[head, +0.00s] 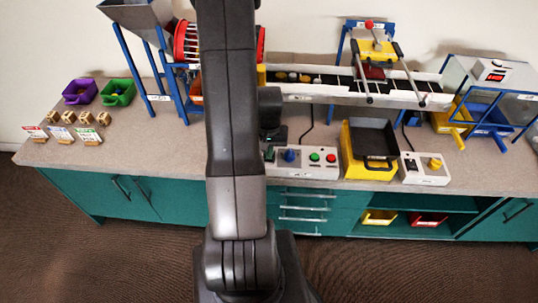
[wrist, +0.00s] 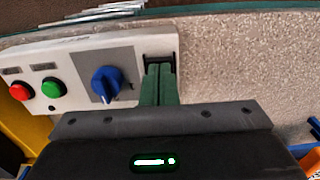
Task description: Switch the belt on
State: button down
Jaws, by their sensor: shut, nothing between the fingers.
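The control box (head: 301,172) stands at the front edge of the bench and carries a blue knob (head: 289,156), a green button (head: 314,157) and a red button (head: 331,158). In the wrist view the box (wrist: 132,50) also shows a black switch (wrist: 160,57) beside the blue knob (wrist: 106,84). My gripper (wrist: 160,73) is shut and empty, its fingertips right at this switch and covering part of it. I cannot tell whether they touch it or which way it is set. The belt (head: 335,83) runs along the back, with small items on it.
A hopper and red drum (head: 186,42) stand left. Purple (head: 80,92) and green (head: 117,93) bins sit far left.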

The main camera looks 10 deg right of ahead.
jog(key=shift+f, duration=0.2)
jog(key=shift+r, duration=0.1)
jog(key=shift+r+p, duration=2.25)
jog(key=shift+r, duration=1.25)
jog(key=shift+f, duration=0.15)
notch_tip(320, 180, down, 7)
jog(key=b, duration=0.4)
jog(key=shift+b, duration=0.4)
jog(key=shift+r, duration=0.3)
